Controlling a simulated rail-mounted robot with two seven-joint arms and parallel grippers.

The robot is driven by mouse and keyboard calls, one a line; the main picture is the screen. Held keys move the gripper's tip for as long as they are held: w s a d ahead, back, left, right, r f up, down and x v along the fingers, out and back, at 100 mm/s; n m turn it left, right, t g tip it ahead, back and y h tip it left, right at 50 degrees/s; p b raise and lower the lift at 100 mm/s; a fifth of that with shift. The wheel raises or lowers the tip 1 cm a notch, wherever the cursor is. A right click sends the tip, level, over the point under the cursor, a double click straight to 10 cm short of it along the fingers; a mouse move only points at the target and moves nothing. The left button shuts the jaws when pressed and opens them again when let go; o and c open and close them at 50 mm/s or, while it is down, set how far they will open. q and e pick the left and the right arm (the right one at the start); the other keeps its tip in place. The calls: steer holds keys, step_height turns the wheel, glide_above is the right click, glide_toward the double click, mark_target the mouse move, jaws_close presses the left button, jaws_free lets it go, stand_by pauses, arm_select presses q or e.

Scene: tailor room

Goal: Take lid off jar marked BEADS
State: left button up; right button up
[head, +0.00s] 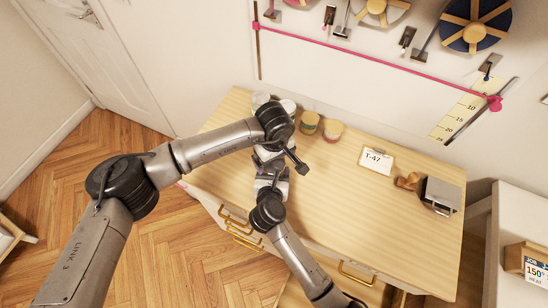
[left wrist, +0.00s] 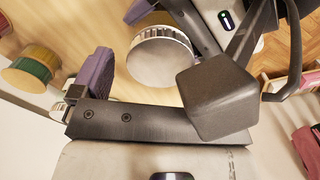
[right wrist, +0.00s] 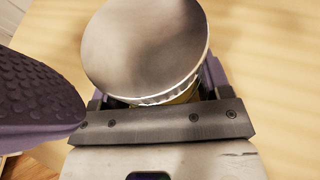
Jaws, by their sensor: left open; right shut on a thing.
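A jar with a round, grey metallic ribbed-edge lid (right wrist: 145,45) fills the upper middle of the right wrist view. My right gripper (right wrist: 160,95) is shut on this jar, its purple fingers on either side below the lid. The jar's lid (left wrist: 160,58) also shows in the left wrist view, beyond my left gripper. My left gripper (head: 266,158) is open beside the jar, one purple finger pad (left wrist: 95,75) showing left of the lid. In the head view the two grippers nearly meet over the table and hide the jar. No BEADS marking is readable.
Other jars stand along the table's back edge, including a green-banded one (head: 309,122) and a reddish one (head: 332,131). A T-47 card (head: 376,159) and a grey metal box (head: 440,195) lie to the right. The wooden table (head: 350,215) is clear in the middle.

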arm_select(q)
step_height(320, 180, up, 4)
steer(key=shift+f, duration=0.15)
steer(key=shift+c, duration=0.3)
arm_select(e)
steer(key=shift+f, duration=0.15)
arm_select(q)
step_height(320, 180, up, 3)
steer(key=shift+r+m, duration=0.15)
steer(key=shift+m, duration=0.85)
steer(key=shift+f, duration=3.85)
steer(key=shift+c, duration=0.2)
steer(key=c, duration=0.9)
steer(key=o, duration=1)
steer(key=shift+r, duration=0.15)
step_height(320, 180, up, 7)
steer(key=shift+r, duration=0.2)
steer(key=shift+c, duration=0.3)
steer(key=shift+f, duration=3.8)
